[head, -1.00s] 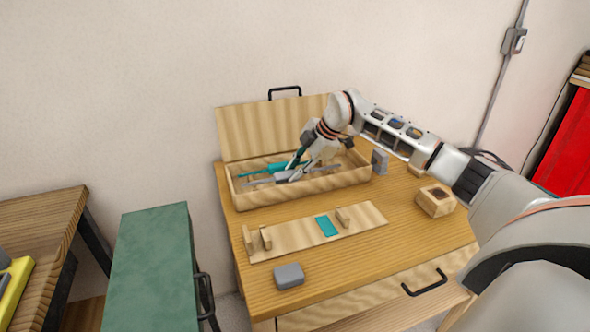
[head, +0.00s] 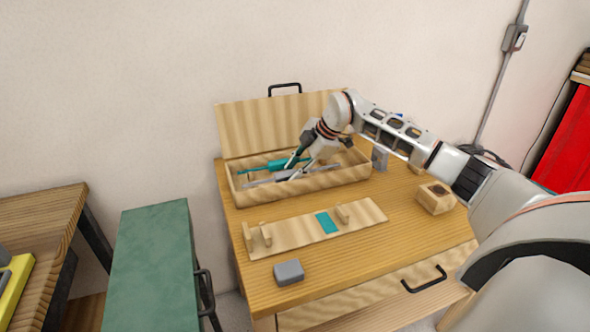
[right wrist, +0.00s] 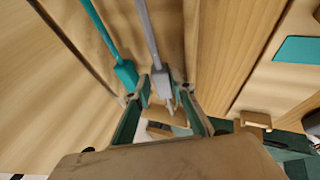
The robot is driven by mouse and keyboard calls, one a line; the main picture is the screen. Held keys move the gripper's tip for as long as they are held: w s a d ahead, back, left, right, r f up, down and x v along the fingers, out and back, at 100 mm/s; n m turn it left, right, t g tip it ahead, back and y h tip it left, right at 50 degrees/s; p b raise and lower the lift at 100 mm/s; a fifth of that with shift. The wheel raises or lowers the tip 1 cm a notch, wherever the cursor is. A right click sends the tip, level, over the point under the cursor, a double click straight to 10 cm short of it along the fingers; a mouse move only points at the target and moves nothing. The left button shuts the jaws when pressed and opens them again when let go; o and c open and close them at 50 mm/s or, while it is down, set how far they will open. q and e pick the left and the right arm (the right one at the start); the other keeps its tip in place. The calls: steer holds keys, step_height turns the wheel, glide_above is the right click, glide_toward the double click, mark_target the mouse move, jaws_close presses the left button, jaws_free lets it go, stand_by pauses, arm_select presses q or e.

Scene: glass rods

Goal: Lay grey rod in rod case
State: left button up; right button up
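The open wooden rod case (head: 345,181) stands at the back of the table with its lid raised against the wall. The grey rod (head: 262,183) lies along the case, its thick grey middle near my right gripper. The right wrist view shows the grey rod (right wrist: 150,32) running parallel to a teal rod (right wrist: 103,32). The teal rod (head: 277,165) is in the case behind the grey one. My right gripper (right wrist: 165,88) reaches down into the case, its green fingers on either side of the grey rod's thick part, with gaps visible. My left gripper is out of view.
In front of the case lies a wooden board (head: 285,235) with upright pegs and a teal patch (head: 326,223). A grey block (head: 289,272) is near the front edge, a wooden block (head: 434,197) at the right. A green cabinet (head: 155,265) stands left of the table.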

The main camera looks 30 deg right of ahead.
steer(key=shift+o, duration=0.2)
steer(key=shift+f, duration=0.2)
steer(key=shift+s+a, duration=0.1)
steer(key=shift+s, duration=0.05)
steer(key=shift+s+f, duration=0.1)
steer(key=shift+f, duration=0.05)
steer(key=w+v, duration=0.1)
steer(key=v, duration=1.1)
steer(key=shift+s+r, duration=0.15)
steer(key=shift+r, duration=0.25)
steer(key=shift+d, duration=0.2)
